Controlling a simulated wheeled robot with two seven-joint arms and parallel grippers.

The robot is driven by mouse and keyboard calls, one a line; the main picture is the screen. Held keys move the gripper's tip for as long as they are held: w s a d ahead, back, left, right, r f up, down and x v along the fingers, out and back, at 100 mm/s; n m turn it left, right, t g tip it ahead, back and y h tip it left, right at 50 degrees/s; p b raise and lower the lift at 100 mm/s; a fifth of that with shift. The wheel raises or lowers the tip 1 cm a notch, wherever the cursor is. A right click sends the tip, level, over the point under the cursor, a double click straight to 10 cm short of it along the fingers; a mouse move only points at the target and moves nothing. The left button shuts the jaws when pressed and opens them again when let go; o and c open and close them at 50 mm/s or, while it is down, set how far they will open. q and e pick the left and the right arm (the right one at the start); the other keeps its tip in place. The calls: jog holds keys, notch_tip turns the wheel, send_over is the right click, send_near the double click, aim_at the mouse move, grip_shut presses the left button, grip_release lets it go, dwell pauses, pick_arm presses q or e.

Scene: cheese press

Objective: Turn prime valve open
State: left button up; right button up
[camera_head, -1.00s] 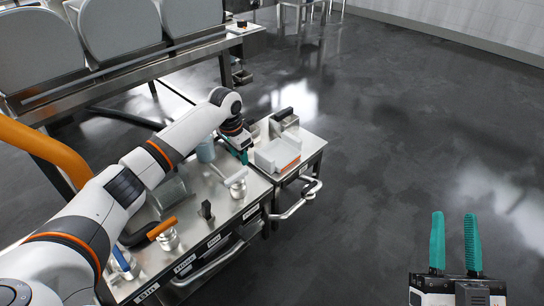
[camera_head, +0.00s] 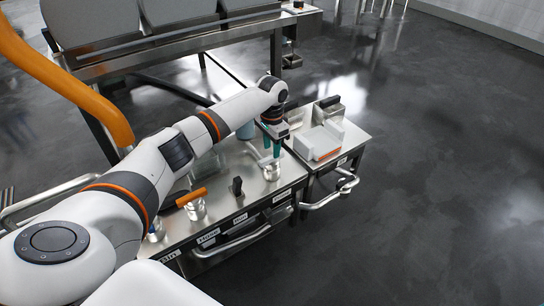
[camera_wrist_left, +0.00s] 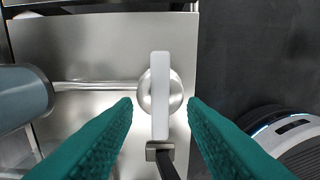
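Several valves stand on a steel-topped cart. A valve with a white bar handle (camera_head: 270,170) on a round metal body is at the cart's right part; an orange-handled valve (camera_head: 192,198) is nearer to me. I cannot tell from the labels which one is the prime valve. My left gripper (camera_head: 271,150) is open, its teal fingers pointing down over the white-handled valve. In the left wrist view the white handle (camera_wrist_left: 160,85) lies lengthwise between the open fingers, with gaps on both sides. Contact is not visible. My right gripper is out of view.
A blue-grey cylinder (camera_wrist_left: 25,95) is left of the fingers. A side cart with a white box (camera_head: 318,142) adjoins. Open floor lies right.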

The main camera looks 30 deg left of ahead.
aim_at(272, 159)
pick_arm(q)
jog(key=shift+f+b, duration=0.3)
jog(key=shift+f, duration=1.4)
grip_shut()
jog(key=shift+r, duration=0.1)
